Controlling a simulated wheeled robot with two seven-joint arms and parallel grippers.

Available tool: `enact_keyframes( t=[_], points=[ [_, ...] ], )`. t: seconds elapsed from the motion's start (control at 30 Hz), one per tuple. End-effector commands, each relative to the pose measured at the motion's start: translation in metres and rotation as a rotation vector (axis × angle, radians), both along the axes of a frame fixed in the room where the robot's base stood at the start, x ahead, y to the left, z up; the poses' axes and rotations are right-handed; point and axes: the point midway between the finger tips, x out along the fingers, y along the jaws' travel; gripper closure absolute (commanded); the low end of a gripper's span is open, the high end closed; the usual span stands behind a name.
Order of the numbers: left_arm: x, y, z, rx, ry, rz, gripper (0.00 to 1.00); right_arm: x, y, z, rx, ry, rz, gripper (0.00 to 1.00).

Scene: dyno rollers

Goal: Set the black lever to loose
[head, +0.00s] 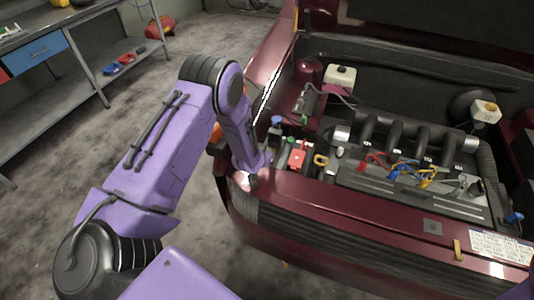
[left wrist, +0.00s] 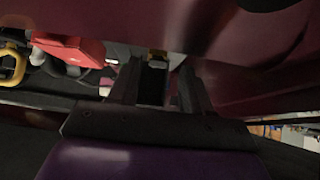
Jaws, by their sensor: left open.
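My left gripper (head: 262,162) reaches down at the front left corner of the red car's open engine bay. In the left wrist view, its two dark fingers (left wrist: 160,68) are open and apart. A dark block (left wrist: 153,82) with a small yellowish end shows between the fingers. It may be the black lever, but the picture is too dark to be sure. I cannot tell whether the fingers touch it. In the head view I cannot make out the lever; my left arm covers part of that corner. My right gripper is not in view.
A red cover (head: 297,158) and a yellow ring handle (head: 321,160) sit just right of my left gripper. The car's front edge (head: 330,200) runs below them. The engine (head: 410,180) fills the middle of the bay. A workbench (head: 60,50) stands at the far left.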

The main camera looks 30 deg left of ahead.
Motion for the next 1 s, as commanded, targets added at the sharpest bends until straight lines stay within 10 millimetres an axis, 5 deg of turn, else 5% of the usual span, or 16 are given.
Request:
enact_keyframes(
  t=[0.4, 0.6, 1.0],
  points=[
    [0.014, 0.0, -0.013, -0.001, 0.0, -0.003, 0.51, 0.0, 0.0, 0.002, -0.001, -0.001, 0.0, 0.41],
    [0.014, 0.0, -0.013, -0.001, 0.0, -0.003, 1.0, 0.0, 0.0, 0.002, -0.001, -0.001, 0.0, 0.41],
    [0.016, 0.001, -0.01, -0.014, 0.058, -0.004, 1.0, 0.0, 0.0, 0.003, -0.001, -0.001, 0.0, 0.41]
  ],
)
